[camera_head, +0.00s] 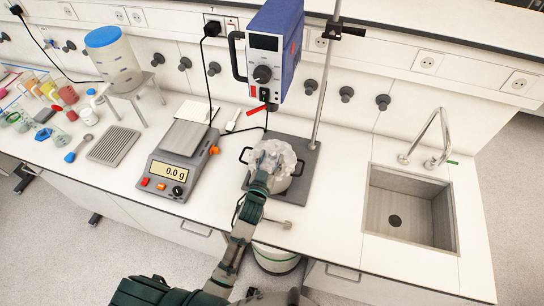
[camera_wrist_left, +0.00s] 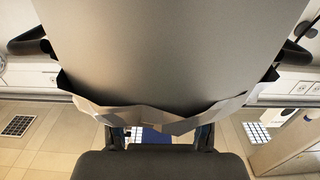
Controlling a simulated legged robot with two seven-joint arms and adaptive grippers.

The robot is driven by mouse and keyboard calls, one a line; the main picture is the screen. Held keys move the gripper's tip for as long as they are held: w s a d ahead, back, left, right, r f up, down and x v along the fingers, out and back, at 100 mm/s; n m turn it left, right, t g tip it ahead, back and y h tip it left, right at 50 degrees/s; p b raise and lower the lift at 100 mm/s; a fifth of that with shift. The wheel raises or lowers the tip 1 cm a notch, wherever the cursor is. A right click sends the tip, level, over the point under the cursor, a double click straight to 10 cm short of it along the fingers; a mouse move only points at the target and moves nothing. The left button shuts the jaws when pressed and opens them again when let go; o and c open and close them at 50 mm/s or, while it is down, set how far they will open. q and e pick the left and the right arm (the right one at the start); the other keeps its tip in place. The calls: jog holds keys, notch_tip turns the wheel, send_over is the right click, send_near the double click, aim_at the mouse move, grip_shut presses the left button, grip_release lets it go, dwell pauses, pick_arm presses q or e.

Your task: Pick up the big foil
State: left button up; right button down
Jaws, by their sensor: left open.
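The big foil (camera_head: 274,154) is a crumpled silver sheet over the top of a metal pot (camera_head: 283,185) with dark side handles. In the left wrist view its jagged, folded edge (camera_wrist_left: 160,118) runs along the rim of the pot (camera_wrist_left: 170,50), which fills most of the picture. My left gripper (camera_head: 262,178) is at the front edge of the foil in the head view and hides part of it. In the left wrist view its two fingers (camera_wrist_left: 161,134) are apart, just at the foil's edge. I cannot tell whether they touch it. My right gripper is not seen.
The pot stands on a grey stand base (camera_head: 305,160) with a vertical rod (camera_head: 325,90). A blue overhead device (camera_head: 272,50) stands behind it. A balance (camera_head: 178,160) is to the left, a sink (camera_head: 410,205) to the right. The counter between pot and sink is clear.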

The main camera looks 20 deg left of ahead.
pick_arm(q)
jog(key=shift+d, duration=0.15)
jog(key=shift+s, duration=0.1)
jog(key=c, duration=0.3)
jog(key=shift+a, duration=0.2)
jog(key=c, duration=0.7)
jog(key=shift+a, duration=0.1)
jog(key=shift+c, duration=0.2)
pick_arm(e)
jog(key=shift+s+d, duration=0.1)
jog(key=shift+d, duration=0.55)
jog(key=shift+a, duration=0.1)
